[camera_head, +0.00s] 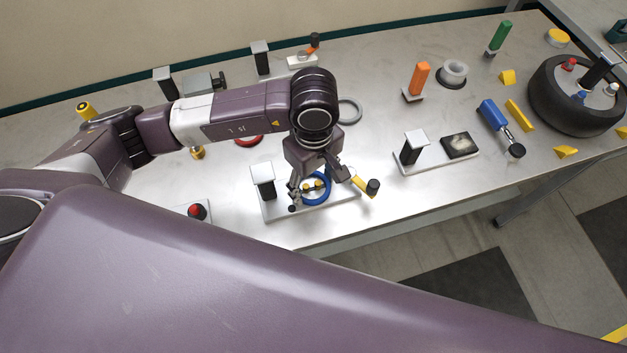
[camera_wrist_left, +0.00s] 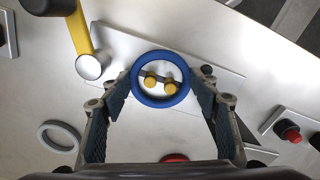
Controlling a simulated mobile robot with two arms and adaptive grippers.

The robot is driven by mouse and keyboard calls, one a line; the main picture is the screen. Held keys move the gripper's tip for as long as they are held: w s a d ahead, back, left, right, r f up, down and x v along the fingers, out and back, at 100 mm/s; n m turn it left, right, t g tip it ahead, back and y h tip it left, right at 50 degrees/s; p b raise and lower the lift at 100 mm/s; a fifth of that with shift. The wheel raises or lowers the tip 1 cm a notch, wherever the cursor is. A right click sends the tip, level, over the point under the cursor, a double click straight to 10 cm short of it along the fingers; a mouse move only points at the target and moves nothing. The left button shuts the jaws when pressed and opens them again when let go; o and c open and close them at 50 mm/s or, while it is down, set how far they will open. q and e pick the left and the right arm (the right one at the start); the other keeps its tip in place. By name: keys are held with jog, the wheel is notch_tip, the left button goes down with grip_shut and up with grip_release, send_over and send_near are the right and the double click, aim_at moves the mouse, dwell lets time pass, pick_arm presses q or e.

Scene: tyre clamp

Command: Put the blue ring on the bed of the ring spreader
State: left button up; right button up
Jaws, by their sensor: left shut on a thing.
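The blue ring (camera_head: 328,193) is gripped between the fingers of my left gripper (camera_head: 318,186), over the white base plate of the ring spreader (camera_head: 284,212). In the left wrist view the blue ring (camera_wrist_left: 138,90) lies across my left gripper's fingertips (camera_wrist_left: 160,84). Two yellow pegs (camera_wrist_left: 160,81) on a dark bar show through its opening. I cannot tell whether the ring touches the bed or hangs just above it. The spreader's yellow lever (camera_head: 360,183) with a black knob sticks out to the right. My right gripper is not in view.
A dark post (camera_head: 264,184) stands at the plate's left. A grey ring (camera_head: 350,111) and a red ring (camera_head: 249,140) lie behind on the table. A red button (camera_head: 196,211) sits at the front left. Another plate with a post (camera_head: 411,150) stands to the right.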

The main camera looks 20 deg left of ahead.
aim_at(314, 190)
pick_arm(q)
jog(key=o, duration=0.9)
jog(key=shift+f, duration=0.1)
jog(key=shift+o, duration=0.2)
notch_tip(314, 190, up, 12)
jog(key=b, duration=0.3)
jog(key=shift+r, duration=0.2)
